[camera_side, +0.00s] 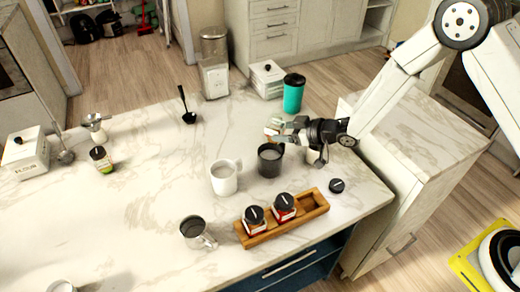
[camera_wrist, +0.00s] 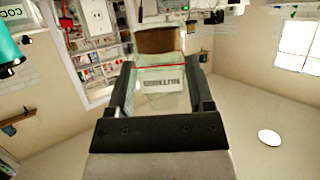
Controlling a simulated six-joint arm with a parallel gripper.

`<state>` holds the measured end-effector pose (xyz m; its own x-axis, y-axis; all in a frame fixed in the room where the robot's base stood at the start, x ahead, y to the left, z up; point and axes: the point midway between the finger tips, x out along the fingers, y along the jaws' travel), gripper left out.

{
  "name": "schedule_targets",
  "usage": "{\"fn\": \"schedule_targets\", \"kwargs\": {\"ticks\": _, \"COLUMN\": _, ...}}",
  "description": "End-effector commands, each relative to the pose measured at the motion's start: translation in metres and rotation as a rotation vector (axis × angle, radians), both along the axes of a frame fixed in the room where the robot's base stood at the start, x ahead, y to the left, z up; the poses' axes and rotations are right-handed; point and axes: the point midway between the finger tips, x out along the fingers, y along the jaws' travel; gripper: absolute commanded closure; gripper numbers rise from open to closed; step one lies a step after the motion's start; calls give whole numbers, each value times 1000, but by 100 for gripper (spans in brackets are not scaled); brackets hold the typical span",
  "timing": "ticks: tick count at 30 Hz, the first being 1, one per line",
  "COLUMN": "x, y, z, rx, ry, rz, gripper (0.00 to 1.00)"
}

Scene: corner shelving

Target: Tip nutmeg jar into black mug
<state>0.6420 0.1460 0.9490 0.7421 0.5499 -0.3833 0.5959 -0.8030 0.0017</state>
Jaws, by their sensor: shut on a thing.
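My gripper (camera_side: 279,129) is shut on the nutmeg jar (camera_wrist: 165,84), a clear glass jar with a pale label whose lettering looks upside down. Brown contents (camera_wrist: 157,41) show at the jar's far end in the wrist view. In the side view the jar (camera_side: 271,127) is held tipped over, above and near the black mug (camera_side: 270,165). The fingers hide part of it, and I cannot tell whether anything is falling from it. The mug stands upright on the counter; its inside looks dark grey.
A white mug (camera_side: 223,179) stands left of the black mug. A wooden rack (camera_side: 256,238) with two black-lidded jars is in front, its right slot empty. A loose black lid (camera_side: 336,186) lies nearby. A teal tumbler (camera_side: 293,95) stands behind, and a metal cup (camera_side: 196,233) at front left.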

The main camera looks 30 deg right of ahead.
Motion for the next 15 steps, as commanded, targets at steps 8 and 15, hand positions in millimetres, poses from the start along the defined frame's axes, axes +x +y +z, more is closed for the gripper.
{"fn": "schedule_targets", "kwargs": {"ticks": 8, "x": 2, "y": -2, "z": -6, "rx": -60, "ry": -48, "rz": 0, "gripper": 100}}
{"fn": "schedule_targets", "kwargs": {"ticks": 15, "x": 5, "y": -6, "z": -4, "rx": -182, "ry": -138, "rz": 1, "gripper": 100}}
